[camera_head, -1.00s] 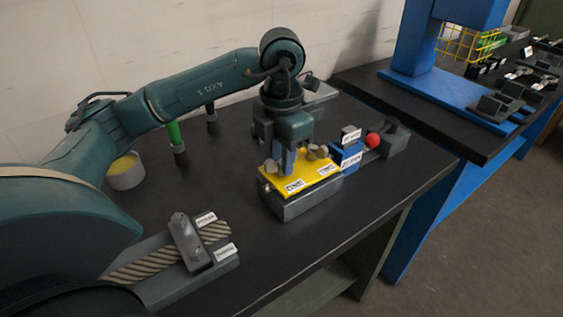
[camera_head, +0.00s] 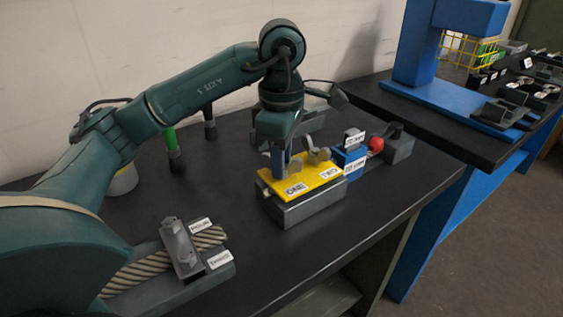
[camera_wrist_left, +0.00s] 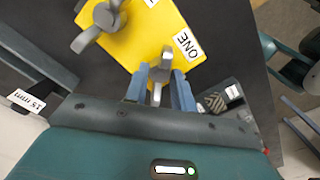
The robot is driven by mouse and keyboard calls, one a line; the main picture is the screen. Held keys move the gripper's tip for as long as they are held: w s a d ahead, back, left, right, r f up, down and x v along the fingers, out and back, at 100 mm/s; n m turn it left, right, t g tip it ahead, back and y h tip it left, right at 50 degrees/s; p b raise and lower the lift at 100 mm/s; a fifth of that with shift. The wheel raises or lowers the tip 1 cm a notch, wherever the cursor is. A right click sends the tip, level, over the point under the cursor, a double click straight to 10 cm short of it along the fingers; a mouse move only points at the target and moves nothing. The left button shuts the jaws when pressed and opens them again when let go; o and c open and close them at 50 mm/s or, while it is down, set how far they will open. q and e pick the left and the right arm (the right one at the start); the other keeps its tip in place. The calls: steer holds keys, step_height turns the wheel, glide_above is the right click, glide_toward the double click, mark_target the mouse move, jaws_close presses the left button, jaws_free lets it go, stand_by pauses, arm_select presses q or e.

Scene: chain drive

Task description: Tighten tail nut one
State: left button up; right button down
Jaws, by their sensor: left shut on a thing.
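A yellow plate (camera_head: 322,180) lies on a grey block (camera_head: 310,207) on the dark bench; it also shows in the wrist view (camera_wrist_left: 150,28). It has ONE and TWO labels. My left gripper (camera_head: 279,168) points down over the ONE end. In the wrist view its blue-grey fingers (camera_wrist_left: 160,92) are shut on a small grey winged nut, tail nut one (camera_wrist_left: 162,66), beside the ONE label (camera_wrist_left: 187,45). The nut's lower part is hidden between the fingers. Tail nut two (camera_wrist_left: 100,24), a grey winged nut, stands apart on the plate. My right gripper is not in view.
A blue block with labels (camera_head: 350,160) and a red ball (camera_head: 375,145) stand just right of the plate. A rope in a grey clamp fixture (camera_head: 183,250) lies at the front left. Green-handled (camera_head: 172,142) and black-handled tools stand behind.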

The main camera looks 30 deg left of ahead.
arm_select(q)
steer(key=m, duration=0.3)
steer(key=shift+w+r+m+b, duration=0.1)
steer(key=shift+r+m+b, duration=0.05)
steer(key=shift+m+b, duration=0.2)
steer(key=m, duration=0.8)
steer(key=shift+b, duration=0.4)
steer(key=m, duration=0.6)
steer(key=shift+m, duration=0.25)
steer(key=m, duration=0.5)
steer(key=shift+b, duration=0.35)
steer(key=shift+m, duration=0.5)
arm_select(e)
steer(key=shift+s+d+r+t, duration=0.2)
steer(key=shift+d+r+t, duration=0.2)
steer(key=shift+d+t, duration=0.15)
arm_select(q)
steer(key=shift+m, duration=0.5)
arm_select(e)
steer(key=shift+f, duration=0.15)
arm_select(q)
steer(key=o, duration=0.6)
